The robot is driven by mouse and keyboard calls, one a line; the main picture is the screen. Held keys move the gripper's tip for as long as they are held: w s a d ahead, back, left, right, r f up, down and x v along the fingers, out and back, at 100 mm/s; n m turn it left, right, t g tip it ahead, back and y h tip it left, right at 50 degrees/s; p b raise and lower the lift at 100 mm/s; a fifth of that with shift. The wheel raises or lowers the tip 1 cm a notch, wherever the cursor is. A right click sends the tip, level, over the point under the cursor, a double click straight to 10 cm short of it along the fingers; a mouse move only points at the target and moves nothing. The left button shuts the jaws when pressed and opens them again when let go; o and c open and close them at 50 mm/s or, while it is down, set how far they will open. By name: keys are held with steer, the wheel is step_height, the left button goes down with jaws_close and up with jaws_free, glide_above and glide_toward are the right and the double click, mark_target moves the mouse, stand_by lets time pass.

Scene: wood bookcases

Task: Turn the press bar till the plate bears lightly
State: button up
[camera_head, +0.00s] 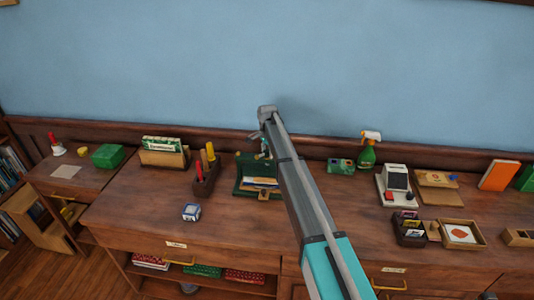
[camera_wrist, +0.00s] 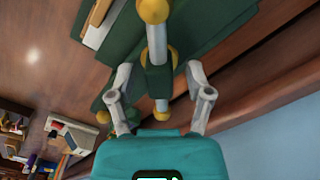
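The dark green press (camera_head: 245,180) stands on the wooden counter against the back wall, with papers or books in it. My arm hides its right part in the head view. In the wrist view its green frame (camera_wrist: 215,32) fills the top. The press bar (camera_wrist: 157,42) is a silver rod with brass ball ends, passing through a green hub. My gripper (camera_wrist: 158,70) is open, its two grey fingers on either side of the bar and hub, with visible gaps. Contact with the bar does not show. How hard the plate bears cannot be seen.
To the right are a green card (camera_head: 340,166), a spray bottle (camera_head: 367,153) and a small machine (camera_head: 396,184). The counter front before the press is mostly clear.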

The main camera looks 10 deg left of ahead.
jaws_close()
steer(key=shift+m, duration=1.9)
jaws_free()
steer(key=shift+n, duration=0.4)
